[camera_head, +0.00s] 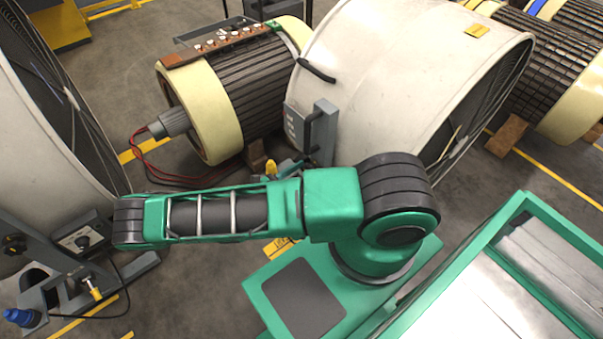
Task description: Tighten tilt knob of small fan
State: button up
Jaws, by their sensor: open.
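A drum fan with a pale housing (25,165) and a dark grille stands at the left edge, partly cut off. A dark round knob (15,243) sits on its grey bracket, low at the left edge. I cannot tell how tight the knob is. A larger-looking drum fan (375,75) stands at the top centre, with a grey box and handle on its side. I cannot tell for certain which fan is the small one. My green arm reaches left towards the left fan's stand. My gripper is not in view.
A control box with a dial (82,240) sits beside the left fan's stand. A yellow-handled item (95,288), a cable and a blue plug-like part (22,318) lie near it. A rotor (235,95) with red cables stands behind my arm. Grey floor shows between them.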

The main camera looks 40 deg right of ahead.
jog(key=c, duration=1)
jog(key=shift+c, duration=0.2)
jog(key=m, duration=2.2)
jog(key=shift+s+d+f+m, duration=0.15)
jog(key=shift+s+f+m, duration=0.1)
jog(key=shift+s+m, duration=0.1)
